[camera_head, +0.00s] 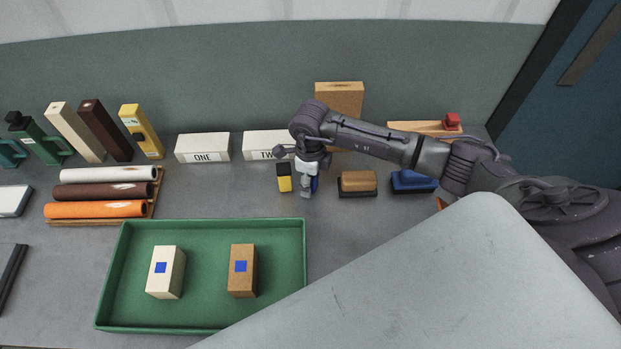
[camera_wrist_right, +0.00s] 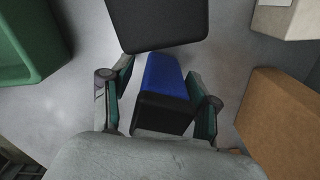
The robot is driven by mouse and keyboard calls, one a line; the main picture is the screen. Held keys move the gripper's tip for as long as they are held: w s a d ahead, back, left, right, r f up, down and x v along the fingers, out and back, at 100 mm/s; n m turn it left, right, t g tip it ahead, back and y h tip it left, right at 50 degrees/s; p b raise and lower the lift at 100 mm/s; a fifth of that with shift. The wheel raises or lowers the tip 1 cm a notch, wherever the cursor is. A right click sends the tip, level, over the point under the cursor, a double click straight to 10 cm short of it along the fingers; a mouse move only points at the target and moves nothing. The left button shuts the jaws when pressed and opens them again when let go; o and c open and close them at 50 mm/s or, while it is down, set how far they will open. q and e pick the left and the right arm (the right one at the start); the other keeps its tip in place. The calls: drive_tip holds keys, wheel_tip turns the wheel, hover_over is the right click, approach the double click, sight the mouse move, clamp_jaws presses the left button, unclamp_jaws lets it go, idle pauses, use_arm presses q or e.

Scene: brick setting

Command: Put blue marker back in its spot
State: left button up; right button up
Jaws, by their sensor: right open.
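My right gripper (camera_head: 306,184) points down at the table behind the green tray, just right of a yellow block-shaped marker with a black top (camera_head: 284,178). A sliver of the blue marker (camera_head: 315,184) shows at its fingers; the rest is hidden. In the right wrist view, the blue marker (camera_wrist_right: 164,76) with its black end lies between the two open fingers (camera_wrist_right: 162,103). I cannot tell whether the fingers touch it. A black block face (camera_wrist_right: 155,22) is close by at the top of that view. My left gripper is not in view.
White boxes marked ONE (camera_head: 202,148) and TWO (camera_head: 262,145) stand behind. A tan box (camera_head: 339,100) is at the back. A brown-topped block (camera_head: 357,183) and a blue one (camera_head: 412,182) are to the right. The green tray (camera_head: 205,226) holds two blocks.

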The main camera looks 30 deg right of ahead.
drive_tip(key=shift+r, duration=0.1)
drive_tip(key=shift+r, duration=0.2)
wheel_tip(320, 180, up, 10)
drive_tip(key=b, duration=0.2)
drive_tip(key=shift+r+b, duration=0.25)
drive_tip(key=shift+b, duration=0.05)
drive_tip(key=shift+r, duration=0.6)
